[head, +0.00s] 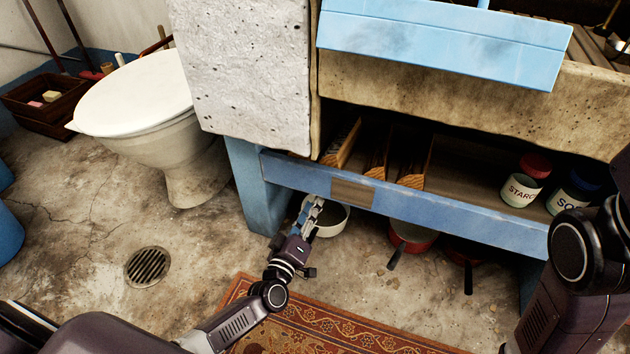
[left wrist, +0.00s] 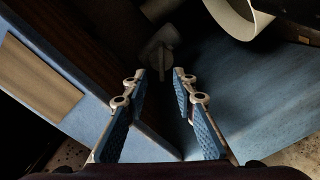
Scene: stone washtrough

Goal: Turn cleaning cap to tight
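In the left wrist view a dim grey fitting with a narrow raised tab (left wrist: 161,52), which looks like the cleaning cap, sits in shadow under the trough. Its exact angle is hard to read. My left gripper (left wrist: 160,78) is open, its two blue-padded fingers apart with nothing between them. The fitting shows just beyond and between the fingertips, and I see no contact. In the head view my left gripper (head: 312,210) reaches in at the blue shelf's front rail; the cap is hidden there. My right gripper is outside both views; only part of my right arm shows.
A pale pipe end (left wrist: 240,18) is close by at upper right in the wrist view. The blue shelf rail (head: 420,205) runs above a white bowl (head: 332,219) and red pans (head: 412,236). Jars (head: 523,186) stand on the shelf. Floor is free around the drain grate (head: 148,267).

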